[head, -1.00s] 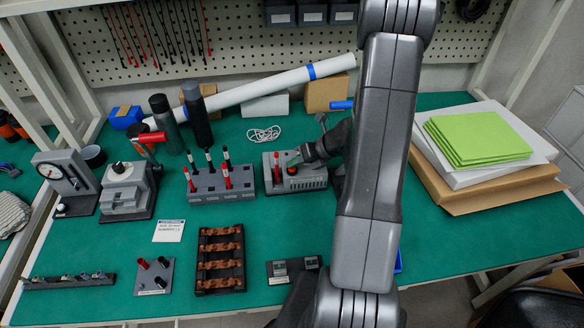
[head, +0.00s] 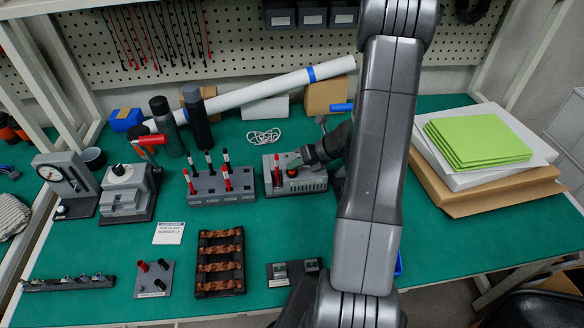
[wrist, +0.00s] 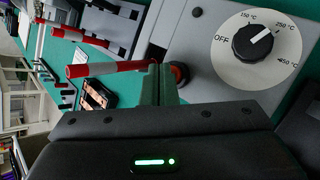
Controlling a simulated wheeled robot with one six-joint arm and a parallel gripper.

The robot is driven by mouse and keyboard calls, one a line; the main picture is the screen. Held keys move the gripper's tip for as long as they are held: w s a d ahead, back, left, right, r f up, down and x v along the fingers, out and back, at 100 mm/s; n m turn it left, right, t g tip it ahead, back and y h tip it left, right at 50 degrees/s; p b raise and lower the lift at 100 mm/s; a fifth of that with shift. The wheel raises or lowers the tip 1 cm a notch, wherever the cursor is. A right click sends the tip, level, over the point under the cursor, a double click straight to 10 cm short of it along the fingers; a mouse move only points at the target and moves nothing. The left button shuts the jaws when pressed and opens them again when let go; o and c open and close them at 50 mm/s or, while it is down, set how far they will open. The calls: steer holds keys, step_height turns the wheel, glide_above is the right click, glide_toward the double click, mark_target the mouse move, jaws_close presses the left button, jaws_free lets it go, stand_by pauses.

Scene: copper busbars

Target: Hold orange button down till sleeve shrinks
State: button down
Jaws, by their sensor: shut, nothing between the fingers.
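The grey heater unit (head: 312,185) stands mid-table at the back; the wrist view shows its dial (wrist: 256,43), with the white mark pointing to the upper right, near 250 °C. The orange-red button (wrist: 181,72) is partly hidden behind my gripper (wrist: 168,82), whose green fingertips are together at it. In the head view the button (head: 292,173) lies directly under my fingertips (head: 295,163). I cannot tell how far it is pressed.
A grey rack (head: 222,188) with several red-and-black pieces stands left of the unit. A black tray of copper busbars (head: 220,262) lies in front. My arm hides the table right of the unit. A long white tube (head: 250,92) lies behind.

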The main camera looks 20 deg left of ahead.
steer(key=shift+f, duration=0.75)
steer(key=shift+r+p, duration=0.4)
steer(key=shift+r, duration=0.15)
steer(key=shift+r+p, duration=2.15)
steer(key=shift+r, duration=0.65)
